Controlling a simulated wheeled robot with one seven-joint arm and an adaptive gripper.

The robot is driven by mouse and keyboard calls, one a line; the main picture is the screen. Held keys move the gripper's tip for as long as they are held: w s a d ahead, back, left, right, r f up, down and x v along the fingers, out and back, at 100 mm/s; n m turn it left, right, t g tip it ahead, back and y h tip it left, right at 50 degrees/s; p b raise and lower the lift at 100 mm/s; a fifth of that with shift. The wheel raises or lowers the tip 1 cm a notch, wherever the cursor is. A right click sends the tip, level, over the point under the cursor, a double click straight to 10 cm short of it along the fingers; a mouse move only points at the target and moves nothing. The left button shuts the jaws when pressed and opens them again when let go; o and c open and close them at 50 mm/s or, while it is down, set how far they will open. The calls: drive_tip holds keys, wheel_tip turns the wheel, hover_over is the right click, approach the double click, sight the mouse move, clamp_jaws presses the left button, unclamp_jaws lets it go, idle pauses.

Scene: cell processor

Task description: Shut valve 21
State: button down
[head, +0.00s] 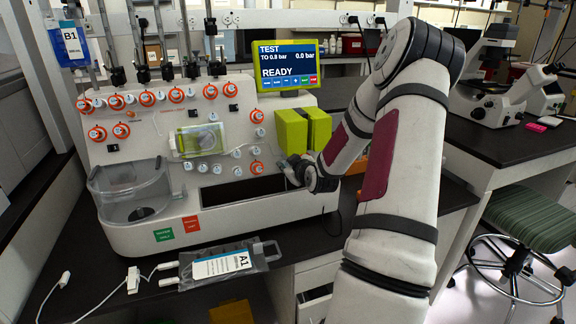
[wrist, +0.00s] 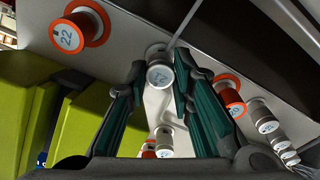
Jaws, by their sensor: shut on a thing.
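My gripper (wrist: 160,78) has its two teal fingers on either side of a grey-white valve knob (wrist: 161,74) in the wrist view, shut on it. The knob's label is turned and seems to read 21. No orange collar shows on this knob. In the head view my gripper (head: 296,172) is at the lower right of the machine's front panel (head: 140,129), and the fingers and held knob are hard to make out there.
Valve 22 (wrist: 80,31), with an orange collar, is left of the fingers. Another orange-collared knob (wrist: 229,98) is close on the right. Green blocks (head: 292,130) stick out just above my gripper. A screen (head: 288,66) reads READY. A bag labelled A1 (head: 222,265) lies in front.

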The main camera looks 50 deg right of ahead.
drive_tip(key=m+p, duration=0.2)
drive_tip(key=m, duration=0.3)
drive_tip(key=shift+m+h+p, duration=0.3)
drive_tip(key=shift+m+p, duration=0.9)
drive_tip(key=shift+m, duration=1.4)
drive_tip(key=c, duration=1.4)
unclamp_jaws()
drive_tip(key=shift+s+a, duration=0.1)
drive_tip(key=v, duration=1.1)
drive_tip(key=shift+s+a+r, duration=0.2)
drive_tip(key=shift+a+r, duration=0.1)
